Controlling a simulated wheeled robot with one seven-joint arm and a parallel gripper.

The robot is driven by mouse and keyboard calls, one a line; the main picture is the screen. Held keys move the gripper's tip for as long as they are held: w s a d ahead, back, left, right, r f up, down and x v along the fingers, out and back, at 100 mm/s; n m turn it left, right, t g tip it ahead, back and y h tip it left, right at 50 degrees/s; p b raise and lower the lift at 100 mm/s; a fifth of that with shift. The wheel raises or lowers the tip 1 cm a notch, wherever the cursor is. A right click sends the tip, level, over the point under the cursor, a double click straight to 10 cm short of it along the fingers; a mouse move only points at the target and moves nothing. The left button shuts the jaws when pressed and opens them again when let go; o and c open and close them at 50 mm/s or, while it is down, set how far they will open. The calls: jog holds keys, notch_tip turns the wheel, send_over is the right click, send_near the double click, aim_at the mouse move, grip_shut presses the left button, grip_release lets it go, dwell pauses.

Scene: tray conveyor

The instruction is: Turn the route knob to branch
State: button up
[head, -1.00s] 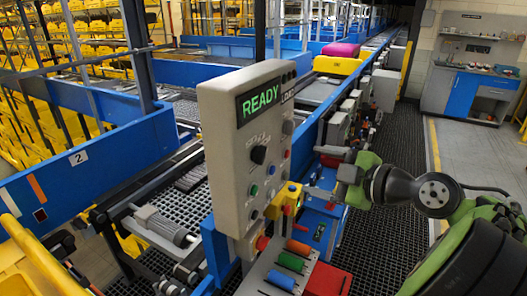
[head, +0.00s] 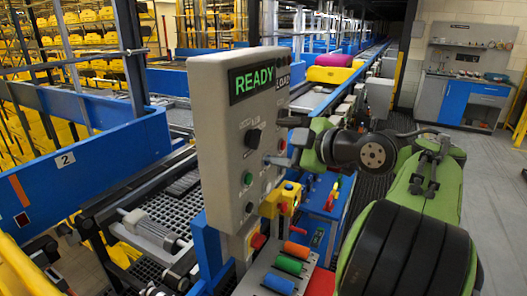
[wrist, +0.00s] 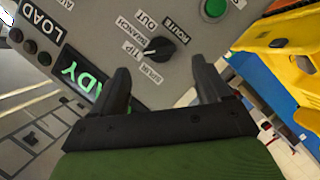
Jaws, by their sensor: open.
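The route knob (head: 253,138) is a black knob on the grey control panel (head: 210,150). In the wrist view my gripper (wrist: 160,66) has one dark finger on each side of the knob.
The panel's green display (head: 252,81) reads READY. A green button (head: 248,178) sits below the knob, and a yellow box (head: 286,198) juts out lower right. Coloured rollers (head: 288,266) lie in front. The conveyor carries yellow and magenta trays (head: 332,67) behind.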

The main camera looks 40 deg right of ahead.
aim_at(260, 139)
jog(key=x, duration=0.5)
jog(key=shift+w+f, duration=0.1)
jog(key=shift+w, duration=0.3)
jog(key=c, duration=1)
jog(key=shift+p, duration=0.35)
jog(key=shift+c, duration=0.2)
jog(key=m+p, duration=0.1)
jog(key=p, duration=0.1)
jog(key=m+g+y+p, duration=0.1)
jog(key=m+p, duration=0.1)
jog(key=p, duration=0.1)
jog(key=shift+d+r+y+p, duration=0.15)
jog(key=shift+r+y+p, duration=0.15)
jog(key=m+g+y+p, duration=0.1)
jog(key=m+p, duration=0.1)
jog(key=p, duration=0.2)
jog(key=shift+w+d, duration=0.1)
jog(key=shift+f+m+y, duration=0.15)
jog(key=shift+m+y, duration=0.15)
